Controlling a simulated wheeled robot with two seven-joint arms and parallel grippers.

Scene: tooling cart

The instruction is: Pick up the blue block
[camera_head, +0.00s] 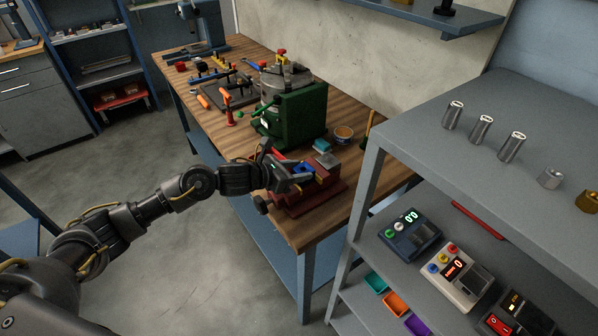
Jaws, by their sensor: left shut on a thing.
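The blue block (302,168) is at the red vise (314,197) on the near right corner of the wooden bench. My left gripper (286,166) reaches in from the left and is shut on the blue block, over the vise. The fingers hide part of the block, and I cannot tell whether it still touches the vise. My right gripper is not in view.
A green machine (297,116) stands on the wooden bench (355,150) just behind the vise. A small teal block (322,146) and a round tin (343,133) lie close by. A grey shelf cart (450,165) with several metal cylinders stands to the right.

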